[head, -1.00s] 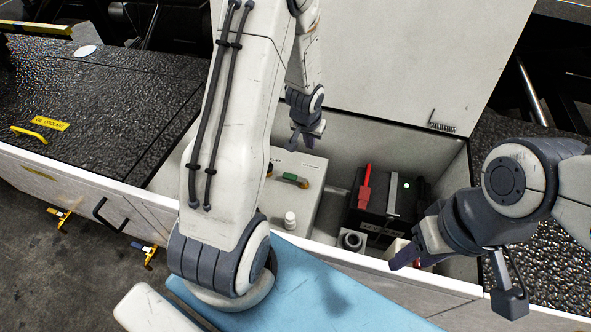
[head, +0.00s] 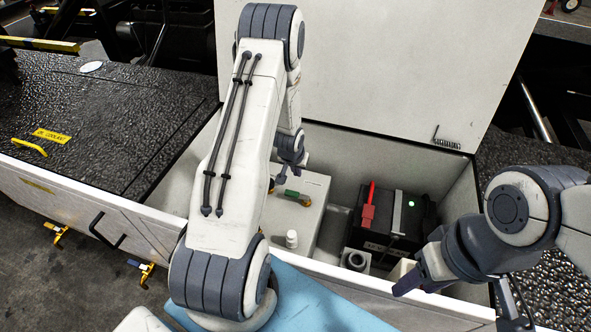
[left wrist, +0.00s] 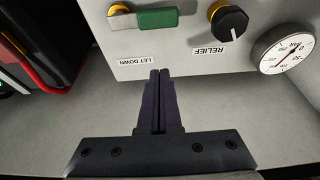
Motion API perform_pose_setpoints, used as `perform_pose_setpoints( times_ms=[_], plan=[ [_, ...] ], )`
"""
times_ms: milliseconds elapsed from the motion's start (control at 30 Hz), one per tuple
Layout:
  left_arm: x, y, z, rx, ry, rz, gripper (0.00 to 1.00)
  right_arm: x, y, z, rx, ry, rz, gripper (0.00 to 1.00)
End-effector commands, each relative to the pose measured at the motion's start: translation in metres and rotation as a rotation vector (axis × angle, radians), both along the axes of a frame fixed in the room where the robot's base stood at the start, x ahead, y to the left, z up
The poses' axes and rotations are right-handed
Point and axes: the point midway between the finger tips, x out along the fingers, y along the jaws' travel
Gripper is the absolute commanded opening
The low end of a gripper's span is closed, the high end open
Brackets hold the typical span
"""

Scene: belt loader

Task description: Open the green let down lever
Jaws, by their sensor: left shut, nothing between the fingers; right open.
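The green let down lever (head: 293,195) is on the top of a pale box (head: 312,220) inside the open bay. In the left wrist view, the lever's green grip (left wrist: 157,18) lies crosswise above an upside-down LET DOWN label (left wrist: 137,60). My left gripper (head: 281,181) is shut and empty. In the left wrist view its closed fingertips (left wrist: 159,72) point at the box just short of the label, apart from the grip. My right gripper (head: 408,285) is open at the bay's front right edge, away from the lever.
A black RELIEF knob (left wrist: 229,22) and a round gauge (left wrist: 284,48) sit beside the lever. A dark battery-like box (head: 388,232) with a red part (head: 368,212) stands right of the pale box. A raised white lid (head: 375,75) closes off the back.

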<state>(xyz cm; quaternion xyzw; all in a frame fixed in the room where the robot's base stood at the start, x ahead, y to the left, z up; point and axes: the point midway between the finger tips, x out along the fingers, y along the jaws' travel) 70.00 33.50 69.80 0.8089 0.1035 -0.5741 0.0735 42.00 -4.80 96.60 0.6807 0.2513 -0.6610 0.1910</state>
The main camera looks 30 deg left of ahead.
Motion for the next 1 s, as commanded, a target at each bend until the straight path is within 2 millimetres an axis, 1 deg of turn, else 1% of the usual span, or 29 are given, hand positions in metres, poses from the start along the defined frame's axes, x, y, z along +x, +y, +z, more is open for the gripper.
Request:
perform_pose_setpoints(
  times_ms=[33, 200, 233, 333, 500, 600, 867, 1000],
  plan=[
    [0.003, 0.001, -0.013, -0.001, 0.003, -0.001, 0.00, 0.000, 0.000, -0.002, 0.000, 0.000, 0.000, 0.51],
    [0.014, 0.003, -0.045, -0.001, 0.003, 0.000, 0.00, 0.000, 0.000, -0.003, 0.000, 0.000, 0.000, 0.51],
    [0.007, 0.001, -0.040, -0.002, 0.003, 0.000, 0.00, 0.000, 0.000, 0.000, 0.000, 0.000, 0.000, 0.51],
    [-0.009, -0.003, -0.039, -0.001, 0.004, 0.000, 0.00, 0.000, 0.000, 0.003, 0.000, 0.000, 0.000, 0.51],
    [-0.022, -0.006, -0.039, 0.000, 0.001, -0.001, 0.00, 0.000, 0.000, 0.005, 0.000, 0.000, 0.000, 0.51],
    [-0.025, -0.007, -0.040, 0.000, 0.001, -0.001, 0.00, 0.000, 0.000, 0.005, 0.000, 0.000, 0.000, 0.51],
    [-0.025, -0.007, -0.040, 0.000, 0.000, -0.001, 0.00, 0.000, 0.000, 0.005, 0.000, 0.000, 0.000, 0.51],
    [-0.027, -0.004, -0.040, 0.000, 0.000, 0.009, 0.00, 0.000, 0.000, 0.005, 0.000, 0.000, 0.000, 0.51]
  ],
)
